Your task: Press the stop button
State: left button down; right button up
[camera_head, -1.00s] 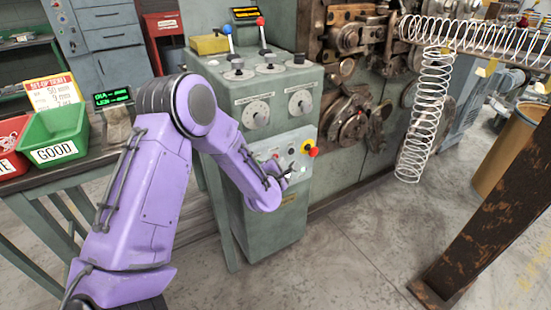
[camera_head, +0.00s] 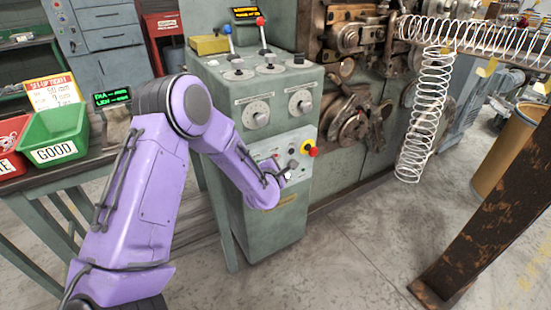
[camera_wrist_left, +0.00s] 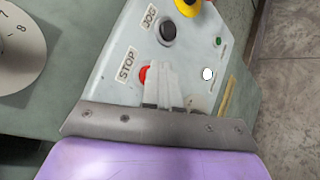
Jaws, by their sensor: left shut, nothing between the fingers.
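The control panel (camera_head: 297,146) is on the front of the green cabinet. In the left wrist view, the red stop button (camera_wrist_left: 143,74) sits beside the STOP label (camera_wrist_left: 127,64), partly hidden by my fingers. My left gripper (camera_wrist_left: 165,72) is shut and empty, its fingertips overlapping the button's right edge in that view. I cannot tell whether they touch it. In the head view, my left gripper (camera_head: 288,174) is in front of the lower panel. My right gripper is not in view.
A black button (camera_wrist_left: 168,32) by the JOG label and a red emergency knob (camera_head: 312,151) on yellow are close by on the panel. A coiling machine (camera_head: 352,118) stands to the right. A green GOOD bin (camera_head: 55,134) is at left.

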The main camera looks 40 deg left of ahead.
pick_arm(q)
jog(key=shift+d, duration=0.1)
dwell(0.3)
jog(key=shift+s+d, duration=0.3)
jog(key=shift+d, duration=0.3)
jog(key=shift+s+d, duration=0.3)
jog(key=shift+d, duration=0.45)
jog(key=shift+s+d, duration=0.35)
jog(key=shift+d, duration=0.45)
jog(key=shift+s+d, duration=0.3)
jog(key=shift+d, duration=0.45)
